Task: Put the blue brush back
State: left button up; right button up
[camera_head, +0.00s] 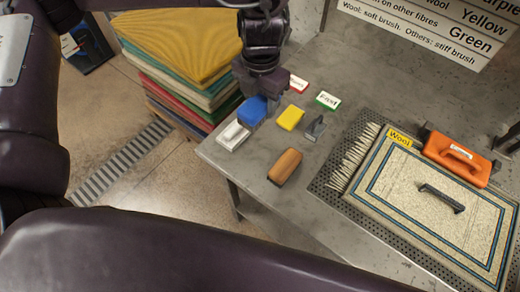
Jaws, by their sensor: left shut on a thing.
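The blue brush (251,111) is at the left part of the grey metal table (333,60), between a white block (233,135) and a yellow block (290,118). My left gripper (262,88) comes down from the top of the view and is shut on the blue brush. The fingers hide part of the brush. I cannot tell whether its underside touches the table. My right gripper is not in view.
A wooden brush (285,167) and a small grey tool (315,128) lie nearby. Cards include "Fast" (327,100). Folded rugs (185,45) are stacked left of the table.

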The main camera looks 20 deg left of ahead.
pick_arm(q)
notch_tip(320, 180, down, 15)
jog(key=shift+r+b, duration=0.1)
jog(key=shift+b, duration=0.3)
notch_tip(320, 180, down, 4)
jog(key=shift+r+b, duration=0.15)
jog(key=shift+b, duration=0.25)
jog(key=shift+f, duration=0.4)
jog(key=shift+f+b, duration=0.25)
jog(key=shift+b, duration=0.05)
jog(key=o, duration=1.2)
jog(key=shift+r, duration=0.1)
jog(key=shift+r, duration=0.1)
